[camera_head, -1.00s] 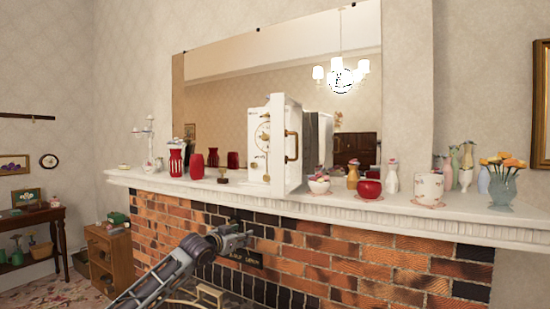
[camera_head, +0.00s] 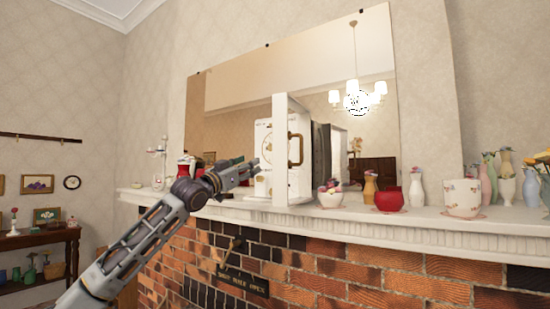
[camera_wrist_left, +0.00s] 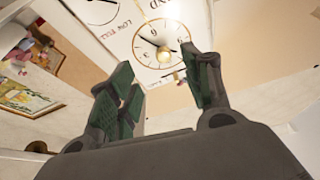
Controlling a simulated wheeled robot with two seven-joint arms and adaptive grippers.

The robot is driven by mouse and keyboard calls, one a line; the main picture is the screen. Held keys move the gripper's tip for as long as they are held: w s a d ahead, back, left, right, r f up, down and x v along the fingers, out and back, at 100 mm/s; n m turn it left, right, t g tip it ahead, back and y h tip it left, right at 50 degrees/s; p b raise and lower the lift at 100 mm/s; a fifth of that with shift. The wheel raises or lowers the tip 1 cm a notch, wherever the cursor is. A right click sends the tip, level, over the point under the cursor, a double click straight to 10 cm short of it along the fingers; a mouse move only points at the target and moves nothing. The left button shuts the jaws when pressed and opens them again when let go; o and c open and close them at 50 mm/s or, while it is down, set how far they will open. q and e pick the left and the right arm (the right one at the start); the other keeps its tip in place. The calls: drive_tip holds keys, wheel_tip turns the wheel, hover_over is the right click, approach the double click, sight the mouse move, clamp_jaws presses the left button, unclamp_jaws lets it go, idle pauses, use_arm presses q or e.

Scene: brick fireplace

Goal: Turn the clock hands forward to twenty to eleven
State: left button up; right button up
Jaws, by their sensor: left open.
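The clock is a tall white box (camera_head: 290,115) on the mantel, with a brass handle on its side. Its face is turned partly left in the head view. In the left wrist view a round white dial (camera_wrist_left: 152,30) shows numerals, dark hands and a brass centre, at a rotated angle. My left gripper (camera_head: 252,168) is raised in front of the face's lower part, and its fingers hide some of it. In the left wrist view the open, empty fingers (camera_wrist_left: 167,82) point towards the dial. I cannot tell if they touch anything. My right gripper is not in view.
The white mantel (camera_head: 410,226) runs across above the brick fireplace. A flower bowl (camera_head: 330,199), a red pot (camera_head: 388,200) and a floral cup (camera_head: 463,198) stand right of the clock. Red vases (camera_head: 188,169) stand left of it, near my arm. A mirror (camera_head: 235,115) hangs behind.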

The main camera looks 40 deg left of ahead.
use_arm(q)
drive_tip(key=shift+s+r, duration=0.35)
drive_tip(key=shift+r, duration=0.35)
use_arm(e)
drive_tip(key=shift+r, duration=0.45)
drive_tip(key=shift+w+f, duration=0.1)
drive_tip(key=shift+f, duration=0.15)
